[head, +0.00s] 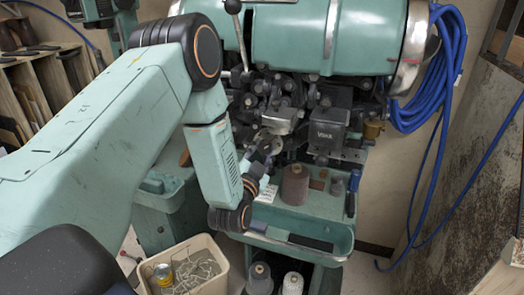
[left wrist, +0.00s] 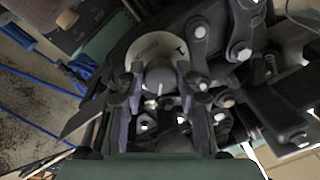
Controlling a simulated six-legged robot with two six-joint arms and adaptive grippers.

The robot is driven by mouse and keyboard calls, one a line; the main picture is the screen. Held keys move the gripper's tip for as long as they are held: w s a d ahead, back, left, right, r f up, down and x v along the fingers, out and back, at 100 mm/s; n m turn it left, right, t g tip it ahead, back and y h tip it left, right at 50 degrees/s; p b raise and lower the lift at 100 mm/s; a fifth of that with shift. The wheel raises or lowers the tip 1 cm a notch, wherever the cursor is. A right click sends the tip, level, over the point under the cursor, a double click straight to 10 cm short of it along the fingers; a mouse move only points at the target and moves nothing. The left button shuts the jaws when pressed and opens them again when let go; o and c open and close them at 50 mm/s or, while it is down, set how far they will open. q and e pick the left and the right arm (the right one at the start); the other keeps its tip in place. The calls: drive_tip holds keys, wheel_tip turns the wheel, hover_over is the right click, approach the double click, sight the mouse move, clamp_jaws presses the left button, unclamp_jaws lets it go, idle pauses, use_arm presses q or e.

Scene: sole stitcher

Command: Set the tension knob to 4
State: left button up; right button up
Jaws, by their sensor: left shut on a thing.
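The tension knob (left wrist: 158,76) is a grey round knob with a white pointer line, in front of a pale dial plate (left wrist: 150,47) with dark marks, in the left wrist view. The dial's numbers are too small and blurred to read, so I cannot tell the setting. My left gripper (left wrist: 160,88) has one finger on each side of the knob and is shut on it. In the head view my left gripper (head: 262,148) reaches the front of the green stitching machine (head: 285,40); the knob is hard to make out there. My right gripper is not in view.
A brown thread spool (head: 295,185) stands on the machine's green tray (head: 325,232), below and right of my gripper. Dark linkages (left wrist: 240,40) crowd the knob's right side. A cream bin (head: 195,275) is below my arm. Blue hoses (head: 440,70) hang at the right.

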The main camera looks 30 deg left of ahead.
use_arm(q)
drive_tip(key=shift+d, duration=0.1)
idle(0.3)
drive_tip(key=o, duration=0.9)
drive_tip(key=shift+c, duration=0.2)
drive_tip(key=o, duration=0.3)
drive_tip(key=shift+s+d+r, duration=0.1)
drive_tip(key=shift+s+r, duration=0.05)
drive_tip(key=shift+s, duration=0.1)
drive_tip(key=shift+w, duration=0.2)
